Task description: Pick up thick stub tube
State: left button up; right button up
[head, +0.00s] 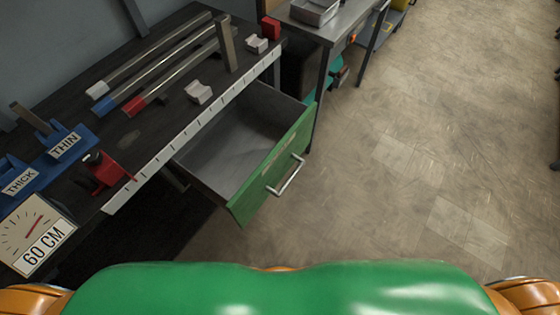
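A blue holder labelled THICK (20,181) and a blue holder labelled THIN (64,145) sit on the dark workbench (150,135) at the left. A short metal tube (31,119) sticks up at a slant by the THIN holder. Any tube in the THICK holder is cut off or too unclear to tell. I cannot tell which piece is the thick stub tube. Neither of my grippers is in view.
Long tubes with white, blue and red ends (150,62) lie across the bench. A red clamp (103,172) and a 60 CM gauge sign (38,236) are at its near end. A green-fronted drawer (270,172) hangs open and empty. The floor at right is clear.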

aim_at(222, 22)
jog(key=l, duration=0.7)
jog(key=k+l+u, duration=0.1)
jog(key=l, duration=0.55)
jog(key=k+l, duration=0.1)
jog(key=l, duration=0.6)
